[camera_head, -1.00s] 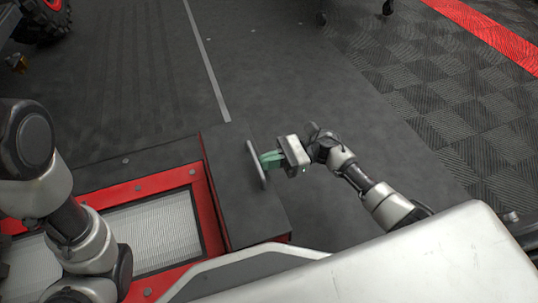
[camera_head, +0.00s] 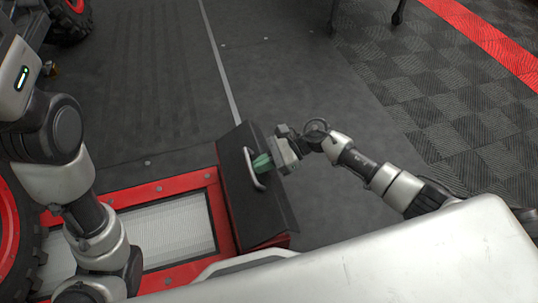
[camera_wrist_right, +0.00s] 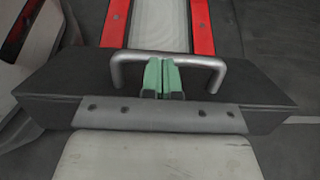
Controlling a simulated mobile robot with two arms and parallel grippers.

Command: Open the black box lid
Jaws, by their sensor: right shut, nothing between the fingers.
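The black box (camera_head: 262,205) stands at the right end of a red-framed roller unit. Its dark lid carries a metal bar handle (camera_head: 252,168) and looks tilted, with a red strip of the body showing at the near end. My right gripper (camera_head: 262,162) has green fingers, shut and empty, with their tips at the handle. The right wrist view shows the closed fingers (camera_wrist_right: 164,78) at the middle of the handle (camera_wrist_right: 205,62); I cannot tell whether they are hooked under it. My left arm is at the left; its gripper is out of view.
The red frame (camera_head: 160,190) with a pale roller panel (camera_head: 165,230) lies left of the box. Wheels (camera_head: 12,235) stand at the left edge. The dark floor (camera_head: 300,80) beyond and right of the box is clear.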

